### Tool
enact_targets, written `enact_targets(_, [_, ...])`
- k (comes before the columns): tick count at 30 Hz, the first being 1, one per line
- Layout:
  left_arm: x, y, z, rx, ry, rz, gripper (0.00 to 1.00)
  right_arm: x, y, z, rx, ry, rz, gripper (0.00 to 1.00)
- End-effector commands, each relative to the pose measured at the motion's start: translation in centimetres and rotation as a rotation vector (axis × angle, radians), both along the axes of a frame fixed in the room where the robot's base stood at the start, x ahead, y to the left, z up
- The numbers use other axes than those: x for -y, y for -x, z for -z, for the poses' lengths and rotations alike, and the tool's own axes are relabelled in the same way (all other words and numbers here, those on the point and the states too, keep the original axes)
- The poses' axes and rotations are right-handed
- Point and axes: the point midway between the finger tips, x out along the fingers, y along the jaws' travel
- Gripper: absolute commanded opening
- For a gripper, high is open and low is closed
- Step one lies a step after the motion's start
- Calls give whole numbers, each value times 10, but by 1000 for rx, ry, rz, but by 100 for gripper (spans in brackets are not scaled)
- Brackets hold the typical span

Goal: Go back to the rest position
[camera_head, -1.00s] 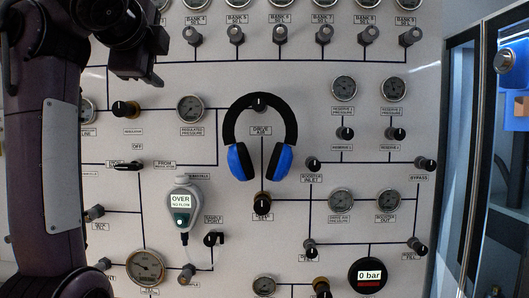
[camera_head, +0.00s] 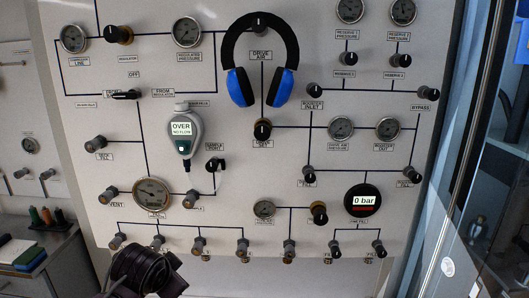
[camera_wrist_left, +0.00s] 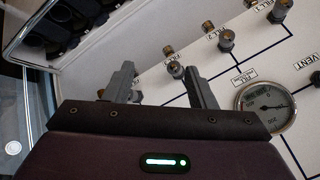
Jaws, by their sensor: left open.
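My left gripper (camera_wrist_left: 152,92) shows in the left wrist view with its two fingers apart and nothing between them. Behind the fingers is the fill panel (camera_wrist_left: 160,60), with brass-based valves and a round gauge (camera_wrist_left: 266,106) to the right. In the head view, part of my left arm (camera_head: 145,270) shows at the bottom left, in front of the lower edge of the panel (camera_head: 220,75). Its fingers are not clear there. My right gripper is not in view.
Blue and black headphones (camera_head: 260,60) hang on the panel. A handheld meter reading OVER (camera_head: 183,135) and a display reading 0 bar (camera_head: 363,201) are on it. A bench (camera_head: 45,255) with bottles stands at the left. A glass door frame (camera_head: 450,170) is at the right.

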Motion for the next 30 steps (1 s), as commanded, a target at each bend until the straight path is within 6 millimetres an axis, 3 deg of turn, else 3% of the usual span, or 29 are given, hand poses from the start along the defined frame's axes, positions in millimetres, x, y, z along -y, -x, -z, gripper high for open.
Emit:
enact_targets(1, [1, 24, 27, -43, 30, -33, 51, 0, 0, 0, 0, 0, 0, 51])
enact_targets(6, [6, 98, 87, -158, 137, -156, 51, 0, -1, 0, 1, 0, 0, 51])
enact_targets(12, [10, 161, 120, -248, 217, -264, 51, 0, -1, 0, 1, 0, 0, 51])
enact_targets(25, [16, 248, 143, -377, 316, -420, 51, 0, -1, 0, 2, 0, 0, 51])
enact_targets(30, [17, 233, 193, -388, 309, -417, 51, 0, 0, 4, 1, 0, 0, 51])
